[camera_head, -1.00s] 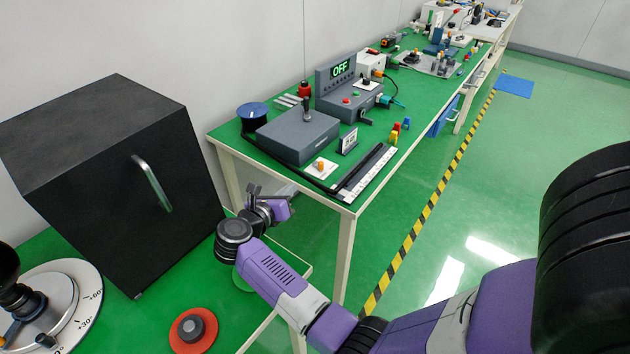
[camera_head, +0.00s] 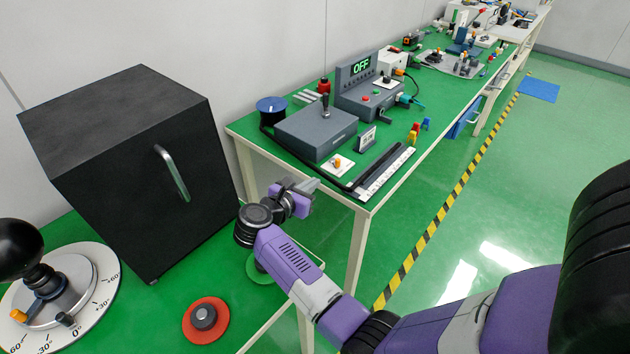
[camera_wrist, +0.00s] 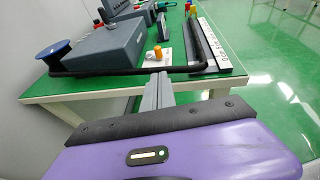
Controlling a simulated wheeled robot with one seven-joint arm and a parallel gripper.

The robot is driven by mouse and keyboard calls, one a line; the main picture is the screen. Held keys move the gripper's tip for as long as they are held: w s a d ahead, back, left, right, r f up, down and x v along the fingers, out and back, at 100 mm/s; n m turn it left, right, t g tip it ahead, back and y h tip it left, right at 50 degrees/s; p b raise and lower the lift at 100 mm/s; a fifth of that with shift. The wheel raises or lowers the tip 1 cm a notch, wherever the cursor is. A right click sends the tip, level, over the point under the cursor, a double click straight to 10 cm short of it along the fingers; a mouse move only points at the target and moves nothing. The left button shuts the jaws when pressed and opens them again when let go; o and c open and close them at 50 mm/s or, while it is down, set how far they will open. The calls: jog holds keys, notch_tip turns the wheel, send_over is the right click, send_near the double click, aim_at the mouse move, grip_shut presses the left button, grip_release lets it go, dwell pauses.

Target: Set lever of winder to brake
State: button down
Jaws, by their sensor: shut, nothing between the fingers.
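A grey box (camera_head: 316,132) with an upright black lever (camera_head: 326,106) stands at the near end of the far green table, with a blue-topped spool (camera_head: 271,106) at its left. This looks like the winder; I cannot read a brake mark. The box also shows in the wrist view (camera_wrist: 105,50), with the spool (camera_wrist: 53,50) to its left. A white plate with an orange knob (camera_head: 337,162) lies in front of the box. My gripper (camera_head: 312,186) is shut and empty, just short of the table's near edge and apart from the box. Its fingers also show in the wrist view (camera_wrist: 158,90).
A black bar and white ruler (camera_head: 388,172) lie along the table's right edge. A control box with an OFF display (camera_head: 362,66) stands behind. A black cabinet (camera_head: 130,170), a dial (camera_head: 95,300) and a red disc (camera_head: 206,320) are on the near table.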

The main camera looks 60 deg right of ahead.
jog(key=p, duration=0.1)
send_near(345, 174)
jog(key=d, duration=0.2)
jog(key=w+d, duration=0.1)
jog(key=d, duration=0.1)
jog(key=w+d+r, duration=0.1)
jog(key=d, duration=0.1)
jog(key=shift+w, duration=0.1)
jog(key=shift+s+d+n+t+p, duration=0.2)
jog(key=shift+s+n+t+p, duration=0.2)
jog(key=shift+n+t+p, duration=0.45)
jog(key=shift+s+d+r+n+t+p, duration=0.15)
jog(key=shift+s+n+t+p, duration=0.15)
jog(key=shift+t+p, duration=0.25)
jog(key=shift+s+d+n+t+p, duration=0.2)
jog(key=shift+n+t+p, duration=0.15)
jog(key=shift+t+p, duration=0.2)
jog(key=shift+s+d+p, duration=0.35)
jog(key=shift+s+d, duration=0.6)
jog(key=shift+d, duration=0.1)
jog(key=shift+d+f, duration=0.1)
jog(key=shift+f, duration=0.1)
jog(key=shift+w, duration=0.15)
